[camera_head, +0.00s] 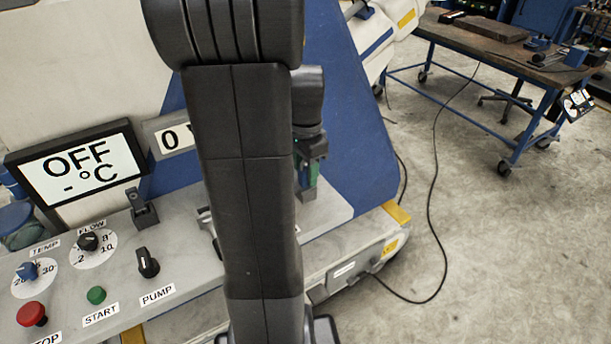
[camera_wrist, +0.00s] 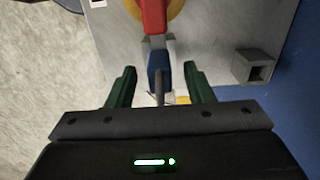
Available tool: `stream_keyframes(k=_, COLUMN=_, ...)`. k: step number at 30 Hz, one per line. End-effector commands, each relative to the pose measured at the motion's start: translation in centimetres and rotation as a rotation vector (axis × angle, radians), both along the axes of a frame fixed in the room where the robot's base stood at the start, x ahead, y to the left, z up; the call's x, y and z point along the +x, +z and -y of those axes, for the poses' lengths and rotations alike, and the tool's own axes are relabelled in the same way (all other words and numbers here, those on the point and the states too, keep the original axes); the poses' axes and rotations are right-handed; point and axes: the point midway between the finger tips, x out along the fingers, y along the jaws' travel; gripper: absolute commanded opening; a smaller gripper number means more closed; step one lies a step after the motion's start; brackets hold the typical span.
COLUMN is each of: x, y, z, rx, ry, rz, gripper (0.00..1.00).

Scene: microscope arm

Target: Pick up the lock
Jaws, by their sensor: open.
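In the wrist view my gripper (camera_wrist: 160,85) is open, with its two green fingers apart. A small dark blue body (camera_wrist: 156,63) with grey metal parts, which looks like the lock, lies between and just beyond the fingertips. It sits at the end of a red handle (camera_wrist: 154,16) over a yellow disc (camera_wrist: 172,9). I cannot tell whether either finger touches it. In the head view my arm hides the lock, and only part of my gripper (camera_head: 307,178) shows beside the arm, low over the grey panel.
The grey panel (camera_head: 200,255) carries a red stop button (camera_head: 32,314), a green start button (camera_head: 96,295), dials and a display (camera_head: 75,168) reading OFF. A grey square socket (camera_wrist: 254,67) stands right of my fingers. A workbench (camera_head: 500,48) and open floor lie to the right.

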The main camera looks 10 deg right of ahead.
Motion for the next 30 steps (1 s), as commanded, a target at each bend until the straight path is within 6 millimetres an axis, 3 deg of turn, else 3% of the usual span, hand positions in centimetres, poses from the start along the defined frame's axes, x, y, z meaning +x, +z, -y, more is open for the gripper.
stream_keyframes(k=3, x=0.0, y=0.0, z=0.0, rx=0.0, ry=0.0, rz=0.0, gripper=0.45)
stream_keyframes(k=10, x=0.0, y=0.0, z=0.0, rx=0.0, ry=0.0, rz=0.0, gripper=0.0)
stream_keyframes(k=20, x=0.1, y=0.6, z=0.0, rx=0.0, ry=0.0, rz=0.002, gripper=0.0)
stream_keyframes(k=30, x=0.1, y=6.9, z=0.0, rx=-0.001, ry=0.0, rz=0.004, gripper=0.0)
